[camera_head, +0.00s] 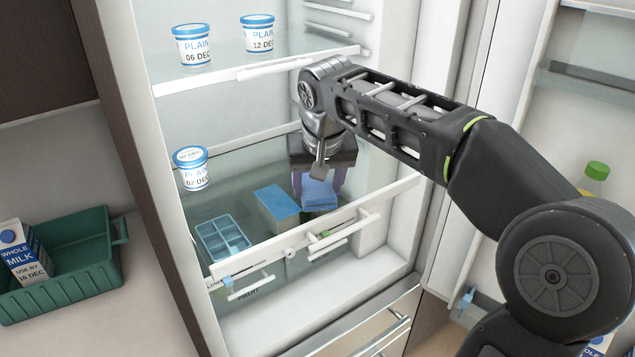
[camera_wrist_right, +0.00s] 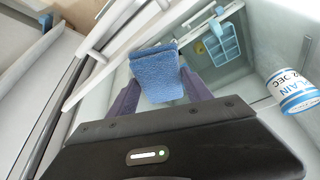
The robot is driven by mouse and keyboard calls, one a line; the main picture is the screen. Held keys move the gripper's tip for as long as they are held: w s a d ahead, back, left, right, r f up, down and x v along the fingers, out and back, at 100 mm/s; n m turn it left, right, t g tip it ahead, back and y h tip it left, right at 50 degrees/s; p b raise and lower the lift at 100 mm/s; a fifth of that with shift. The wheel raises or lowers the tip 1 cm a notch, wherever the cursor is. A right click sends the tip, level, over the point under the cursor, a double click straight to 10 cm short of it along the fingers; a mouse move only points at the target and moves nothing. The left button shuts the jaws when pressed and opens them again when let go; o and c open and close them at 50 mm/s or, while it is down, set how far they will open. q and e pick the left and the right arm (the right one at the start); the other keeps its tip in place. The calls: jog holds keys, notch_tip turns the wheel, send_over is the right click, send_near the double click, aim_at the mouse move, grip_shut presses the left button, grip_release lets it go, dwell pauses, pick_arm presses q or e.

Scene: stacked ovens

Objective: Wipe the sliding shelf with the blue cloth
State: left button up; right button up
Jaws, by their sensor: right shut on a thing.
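My right gripper (camera_head: 319,193) reaches down into the open fridge and is shut on the folded blue cloth (camera_head: 319,190). In the right wrist view the cloth (camera_wrist_right: 157,72) sits between the two purple fingers. The cloth is low over the right part of the glass sliding shelf (camera_head: 235,208), behind its white front edge (camera_head: 345,218); I cannot tell whether it touches the glass. My left gripper is out of view.
On the shelf's left and middle are a blue ice tray (camera_head: 222,239), a blue-lidded box (camera_head: 277,206) and a yogurt pot (camera_head: 193,170). Two pots (camera_head: 192,46) (camera_head: 258,34) stand on the shelf above. A green crate (camera_head: 70,262) holding a milk carton (camera_head: 22,252) is outside, left.

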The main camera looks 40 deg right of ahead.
aim_at(306, 178)
jog(key=shift+f, duration=0.3)
jog(key=shift+w+r, duration=0.1)
jog(key=shift+r, duration=0.05)
jog(key=shift+w+p, duration=0.35)
jog(key=shift+w, duration=0.25)
jog(key=shift+w+p, duration=0.5)
jog(key=shift+w, duration=0.8)
jog(key=shift+f, duration=0.25)
